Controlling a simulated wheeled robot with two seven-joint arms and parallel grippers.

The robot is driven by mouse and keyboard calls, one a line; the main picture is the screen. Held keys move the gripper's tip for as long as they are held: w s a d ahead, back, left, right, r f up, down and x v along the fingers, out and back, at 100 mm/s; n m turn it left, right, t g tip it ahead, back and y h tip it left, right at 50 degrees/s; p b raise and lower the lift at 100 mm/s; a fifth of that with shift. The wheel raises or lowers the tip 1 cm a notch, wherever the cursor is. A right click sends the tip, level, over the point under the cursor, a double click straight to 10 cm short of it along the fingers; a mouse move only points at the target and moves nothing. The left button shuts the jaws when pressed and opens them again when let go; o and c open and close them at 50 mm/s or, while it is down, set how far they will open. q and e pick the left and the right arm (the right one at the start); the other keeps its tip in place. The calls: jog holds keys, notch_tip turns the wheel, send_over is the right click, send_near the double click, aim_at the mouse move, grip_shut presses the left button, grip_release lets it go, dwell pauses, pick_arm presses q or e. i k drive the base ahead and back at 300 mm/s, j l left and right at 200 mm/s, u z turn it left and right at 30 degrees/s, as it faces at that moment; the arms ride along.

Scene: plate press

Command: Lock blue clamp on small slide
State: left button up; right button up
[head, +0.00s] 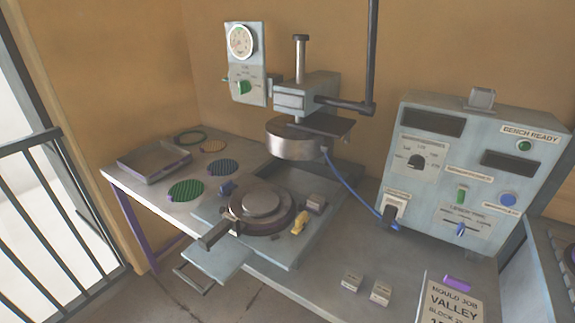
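The mould sits on a light grey sliding plate (298,255) under the press. A thinner grey slide (222,262) with a bar handle (194,279) sticks out past the table's front edge. A yellow clamp (300,222) stands at the right of the mould. Neither of my grippers is in view.
The press head (294,137) hangs behind and above the mould, with a black lever (371,60) at its right. A control box (470,180) stands at the right, joined by a blue cable (350,190). A shallow tray (153,160) and patterned discs lie at the left.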

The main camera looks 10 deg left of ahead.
aim_at(226, 189)
jog(key=i+j+z, duration=0.25)
jog(key=j+z, duration=0.2)
jog(key=j, duration=1.7)
jog(key=j+z, duration=0.45)
jog(key=j, duration=1.7)
